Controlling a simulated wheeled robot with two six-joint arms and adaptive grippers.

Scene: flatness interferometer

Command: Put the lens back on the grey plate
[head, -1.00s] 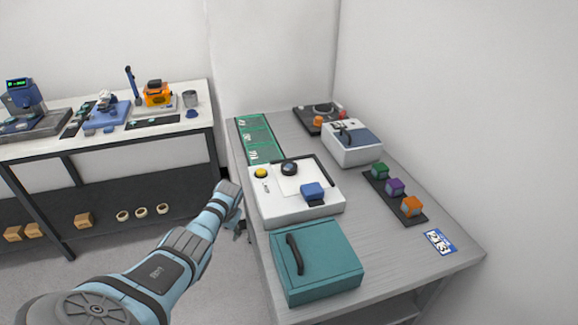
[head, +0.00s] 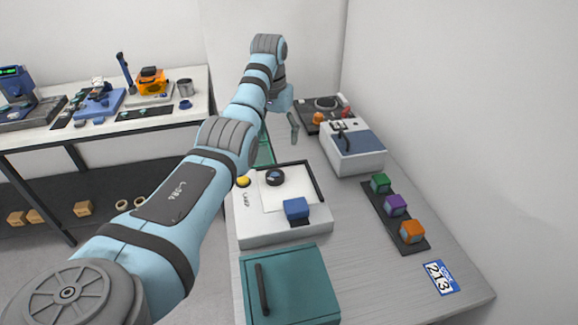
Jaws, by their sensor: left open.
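My left gripper (head: 290,125) hangs over the far part of the bench, in front of the dark unit and left of the white box with the blue-grey top. It is open; its fingers are partly hidden by the arm, and I see nothing in it. A dark round piece (head: 275,178), which may be the lens, sits on the pale plate (head: 290,194) on top of the white instrument (head: 268,226). I cannot tell for certain which surface is the grey plate. My right gripper is not in view.
A green mat (head: 266,152) is largely hidden behind my left arm. A dark unit (head: 309,123) stands at the back and a white box (head: 352,162) before it. A dark strip (head: 388,216) holds coloured cubes. A teal box (head: 290,285) stands in front.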

